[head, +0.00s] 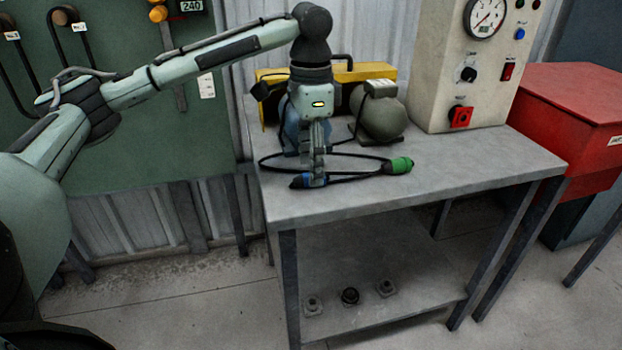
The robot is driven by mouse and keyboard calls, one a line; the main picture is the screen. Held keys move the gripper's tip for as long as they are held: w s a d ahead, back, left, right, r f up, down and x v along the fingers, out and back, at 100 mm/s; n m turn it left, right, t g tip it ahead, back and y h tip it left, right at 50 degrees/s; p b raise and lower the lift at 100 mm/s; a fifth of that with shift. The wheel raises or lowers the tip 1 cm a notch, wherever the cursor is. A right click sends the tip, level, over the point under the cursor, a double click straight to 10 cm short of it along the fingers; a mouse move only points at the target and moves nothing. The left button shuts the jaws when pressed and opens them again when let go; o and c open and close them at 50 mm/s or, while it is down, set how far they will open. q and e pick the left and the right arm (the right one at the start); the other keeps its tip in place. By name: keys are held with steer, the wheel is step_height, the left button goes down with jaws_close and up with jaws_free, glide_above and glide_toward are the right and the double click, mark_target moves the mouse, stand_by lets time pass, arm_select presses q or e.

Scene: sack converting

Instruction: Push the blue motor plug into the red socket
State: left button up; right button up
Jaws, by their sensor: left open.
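The blue motor plug (297,182) lies on the grey table near its front left corner, on the end of a black cable. My left gripper (317,180) points straight down at the plug's right end, with its fingertips at table height. The gripper is open; its fingers partly hide the plug, and I cannot tell whether they touch it. The red socket (461,117) is on the lower front of the beige control panel (455,70), at the table's back right. My right gripper is not in view.
A green plug (398,166) lies on the table (450,167) to the right, with black cable looped between. A grey motor (380,112) and a yellow case (361,74) stand behind. The table's front right is clear. A red cabinet (575,110) stands at the right.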

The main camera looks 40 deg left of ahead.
arm_select(q)
step_height(320, 180, down, 2)
steer(key=shift+f, duration=0.1)
steer(key=c, duration=1.2)
steer(key=shift+r, duration=0.2)
